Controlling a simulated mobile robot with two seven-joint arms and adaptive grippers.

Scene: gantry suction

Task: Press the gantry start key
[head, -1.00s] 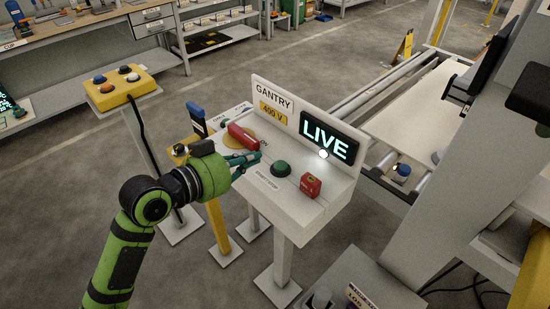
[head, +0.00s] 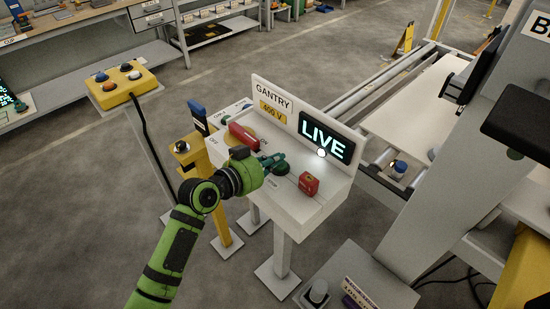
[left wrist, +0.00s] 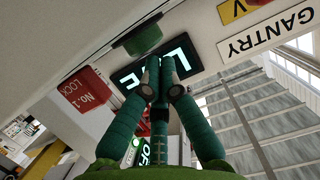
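The gantry panel (head: 300,200) is a pale sloped console with a GANTRY sign (head: 273,97) and a lit LIVE display (head: 326,138). A green round key (head: 283,169) sits on its face and shows in the left wrist view (left wrist: 140,38). My left gripper (head: 274,160) is over the panel, its fingers drawn together and empty. Its tips (left wrist: 160,65) are close to the green key, partly covering it in the head view; I cannot tell whether they touch. My right gripper is not in view.
A red lock box (head: 309,184) stands right of the green key. A red lever (head: 243,138) lies to its left, by my gripper. A white round lamp (head: 321,152) glows below the display. A yellow button box (head: 120,85) stands apart at left.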

